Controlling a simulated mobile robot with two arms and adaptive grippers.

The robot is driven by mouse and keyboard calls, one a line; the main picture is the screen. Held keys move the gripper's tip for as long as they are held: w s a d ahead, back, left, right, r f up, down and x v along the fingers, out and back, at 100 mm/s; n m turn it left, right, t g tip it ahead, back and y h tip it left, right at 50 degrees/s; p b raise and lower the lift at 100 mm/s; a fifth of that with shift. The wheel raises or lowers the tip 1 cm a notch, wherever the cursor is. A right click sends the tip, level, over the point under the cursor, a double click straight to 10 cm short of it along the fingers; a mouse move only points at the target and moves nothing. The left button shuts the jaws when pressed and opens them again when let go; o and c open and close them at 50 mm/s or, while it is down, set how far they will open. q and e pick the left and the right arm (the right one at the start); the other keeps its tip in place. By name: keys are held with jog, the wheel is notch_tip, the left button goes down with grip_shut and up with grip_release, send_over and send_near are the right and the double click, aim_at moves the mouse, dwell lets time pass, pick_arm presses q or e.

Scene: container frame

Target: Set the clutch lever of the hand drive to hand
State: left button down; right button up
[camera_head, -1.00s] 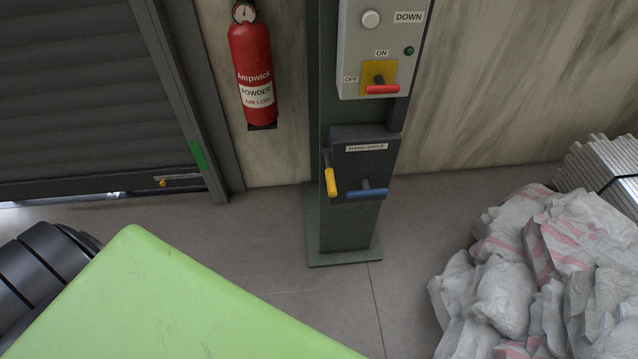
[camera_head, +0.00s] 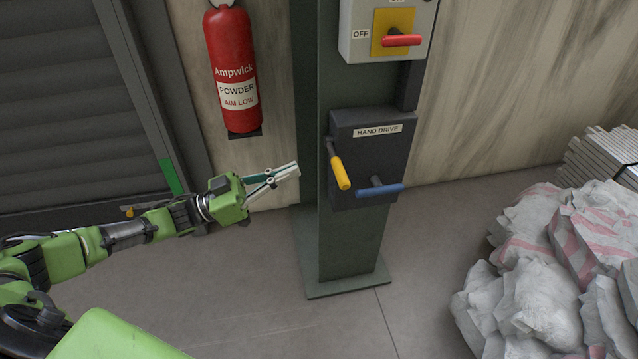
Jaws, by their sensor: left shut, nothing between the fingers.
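The hand drive (camera_head: 362,143) is a dark box with a "HAND DRIVE" label on a green-grey post. A lever with a yellow grip (camera_head: 341,174) hangs at its left side, tilted down to the right. A second handle with a blue grip (camera_head: 378,191) lies nearly level at the lower front. No label tells which one is the clutch lever. My left gripper (camera_head: 296,171) is shut and empty, pointing right. In the picture it is just left of the post and the yellow grip, with a gap between. My right gripper is not in view.
Above is a grey switch box (camera_head: 361,43) with a red handle (camera_head: 402,40) and an "OFF" label. A red fire extinguisher (camera_head: 231,60) hangs on the wall at left. White sacks (camera_head: 535,300) are piled at lower right. The floor (camera_head: 240,290) before the post is clear.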

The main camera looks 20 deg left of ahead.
aim_at(336, 162)
pick_arm(q)
jog(key=shift+s+r+m+g+h, duration=0.4)
jog(key=shift+s+r+g+h, duration=0.15)
jog(key=shift+s+r, duration=0.25)
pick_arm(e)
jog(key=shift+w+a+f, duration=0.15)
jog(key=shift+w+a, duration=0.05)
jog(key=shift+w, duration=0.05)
pick_arm(q)
jog(key=x, duration=1)
notch_tip(336, 162, down, 4)
jog(key=shift+r, duration=0.1)
jog(key=shift+b, duration=0.3)
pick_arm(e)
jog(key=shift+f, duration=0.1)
